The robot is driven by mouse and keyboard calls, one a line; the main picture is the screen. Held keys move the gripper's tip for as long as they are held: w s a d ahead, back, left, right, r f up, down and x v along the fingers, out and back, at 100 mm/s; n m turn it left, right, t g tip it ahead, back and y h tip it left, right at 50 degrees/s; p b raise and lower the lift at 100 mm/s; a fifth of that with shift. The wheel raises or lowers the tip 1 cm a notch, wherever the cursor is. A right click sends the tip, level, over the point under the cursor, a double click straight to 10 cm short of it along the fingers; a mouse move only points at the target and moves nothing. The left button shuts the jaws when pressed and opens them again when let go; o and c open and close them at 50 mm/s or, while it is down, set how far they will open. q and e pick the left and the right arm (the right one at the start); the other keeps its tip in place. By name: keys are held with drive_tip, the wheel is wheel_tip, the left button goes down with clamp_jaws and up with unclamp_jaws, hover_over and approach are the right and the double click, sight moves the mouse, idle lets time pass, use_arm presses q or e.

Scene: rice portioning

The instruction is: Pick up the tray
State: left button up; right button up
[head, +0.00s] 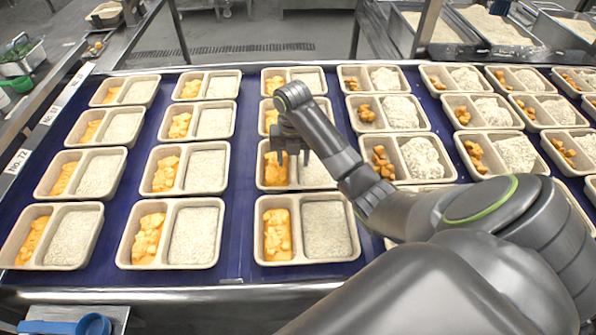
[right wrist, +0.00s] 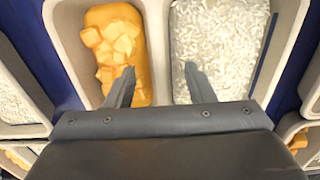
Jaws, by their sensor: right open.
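Many beige two-compartment trays stand in rows, each with orange cubed food in the left compartment and white rice in the right. My right gripper (head: 291,156) is over a tray (head: 262,185) in the middle column, second from the front. In the right wrist view, my right gripper (right wrist: 158,85) is open and empty, one finger over each side of the divider of this tray (right wrist: 158,35). I cannot tell whether the fingers touch the food. My forearm hides part of the tray in the head view. My left gripper is out of view.
The trays stand on a dark blue surface (head: 125,190). Another tray (head: 305,258) is directly in front of the one under my gripper. Metal bins of rice (head: 490,25) are at the back right. A blue scoop (head: 90,325) lies at the front left.

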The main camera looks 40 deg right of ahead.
sight(294, 162)
drive_tip(key=shift+f, duration=0.65)
drive_tip(key=shift+s, duration=0.1)
drive_tip(key=shift+c, duration=0.3)
clamp_jaws()
drive_tip(key=shift+r, duration=0.15)
drive_tip(key=shift+r+p, duration=0.35)
drive_tip(key=shift+r, duration=0.25)
wheel_tip(294, 162, up, 8)
drive_tip(key=p, duration=0.7)
drive_tip(key=shift+r+p, duration=0.2)
drive_tip(key=shift+p, duration=0.15)
drive_tip(key=shift+f+b, duration=1.5)
drive_tip(key=shift+f, duration=1.4)
